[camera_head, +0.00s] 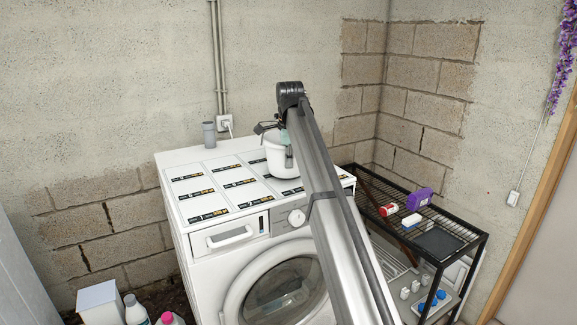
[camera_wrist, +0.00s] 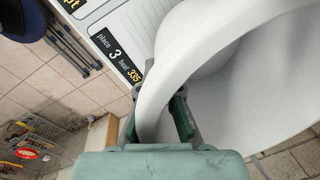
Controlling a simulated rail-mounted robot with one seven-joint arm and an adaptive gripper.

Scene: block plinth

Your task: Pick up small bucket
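The small bucket (camera_head: 279,160) is white and stands upright on or just above the white washing machine's top in the head view, partly hidden by my arm. My gripper (camera_head: 268,128) is at the bucket's upper rim, pointing down. In the wrist view the bucket (camera_wrist: 245,95) fills the right side, and its thick curved white edge passes between the green fingers of my gripper (camera_wrist: 158,122). One finger is outside the edge and one is on the inner side. Whether both fingers press on it cannot be seen.
The washing machine (camera_head: 240,195) has labelled places on its top. A grey cup (camera_head: 209,134) stands at its back edge, near the wall. A black wire rack (camera_head: 455,226) at the right holds a purple box (camera_head: 419,199) and a red-and-white item (camera_head: 389,210).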

